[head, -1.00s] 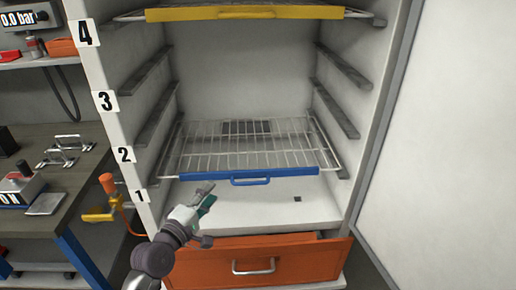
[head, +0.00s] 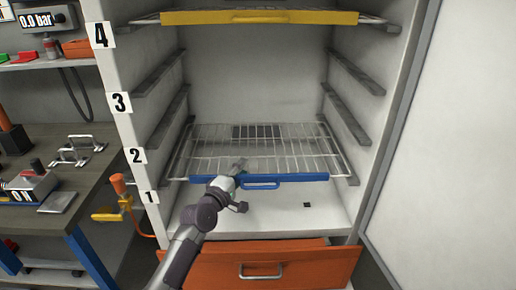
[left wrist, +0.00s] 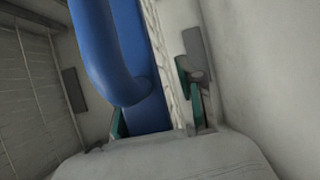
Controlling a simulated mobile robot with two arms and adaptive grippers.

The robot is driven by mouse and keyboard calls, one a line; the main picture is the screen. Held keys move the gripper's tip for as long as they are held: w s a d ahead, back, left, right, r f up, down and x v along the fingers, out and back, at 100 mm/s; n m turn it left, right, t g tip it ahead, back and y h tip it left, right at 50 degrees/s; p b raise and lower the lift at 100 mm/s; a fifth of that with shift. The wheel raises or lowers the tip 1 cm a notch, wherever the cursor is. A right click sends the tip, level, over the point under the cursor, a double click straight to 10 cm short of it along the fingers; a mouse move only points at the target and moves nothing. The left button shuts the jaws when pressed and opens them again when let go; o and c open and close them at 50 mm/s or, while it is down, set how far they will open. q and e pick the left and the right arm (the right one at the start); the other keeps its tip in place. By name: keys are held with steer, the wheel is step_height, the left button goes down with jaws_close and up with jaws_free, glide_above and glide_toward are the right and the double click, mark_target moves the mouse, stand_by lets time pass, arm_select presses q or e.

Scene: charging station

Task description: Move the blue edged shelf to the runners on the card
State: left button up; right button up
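The blue edged shelf (head: 318,178), a wire rack with a blue front bar and handle, sits level on the lowest runners, by label 1 (head: 150,197). My left gripper (head: 238,172) is at the left half of its front bar. In the left wrist view the blue bar (left wrist: 148,60) lies between my green-padded fingers (left wrist: 152,105). A gap shows between the bar and the right finger, so the gripper looks open around it. The runners by label 2 (head: 137,155) and label 3 (head: 120,102) are empty. My right gripper and the card are not in view.
A yellow edged shelf (head: 300,17) sits at label 4 (head: 100,35). An orange drawer (head: 320,262) below stands slightly open. A white door panel (head: 450,130) is at the right. A workbench (head: 50,235) and an orange-handled tool (head: 118,184) are at the left.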

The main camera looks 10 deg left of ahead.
arm_select(q)
jaws_close()
stand_by(0.3)
steer(key=shift+w+r, duration=0.1)
steer(key=shift+r, duration=0.05)
